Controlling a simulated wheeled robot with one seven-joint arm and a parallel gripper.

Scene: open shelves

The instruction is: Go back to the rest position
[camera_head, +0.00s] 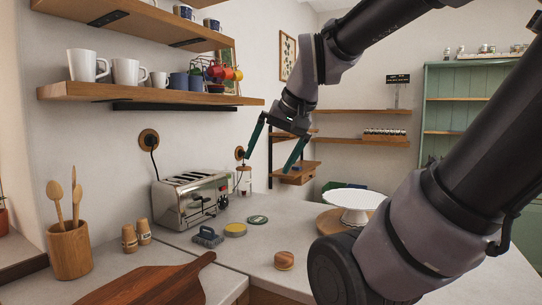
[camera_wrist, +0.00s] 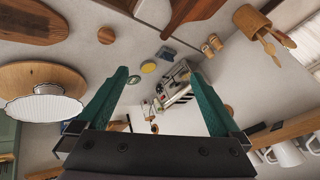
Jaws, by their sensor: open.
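My gripper (camera_head: 273,166) is in the air above the counter, in front of the wall shelves. Its two green fingers are spread wide with nothing between them. In the wrist view my gripper (camera_wrist: 165,95) also shows open and empty, with the counter and the toaster seen between and beyond the fingers. A chrome toaster (camera_head: 186,205) stands on the counter to the left of and below my gripper. The rest position itself is not marked in either view.
Wooden shelves (camera_head: 130,93) with mugs jut from the wall at left. A white cake stand (camera_head: 352,201) stands at right on the counter. A wooden utensil holder (camera_head: 69,252), a cutting board (camera_head: 155,286) and small jars are at left. The air around the gripper is clear.

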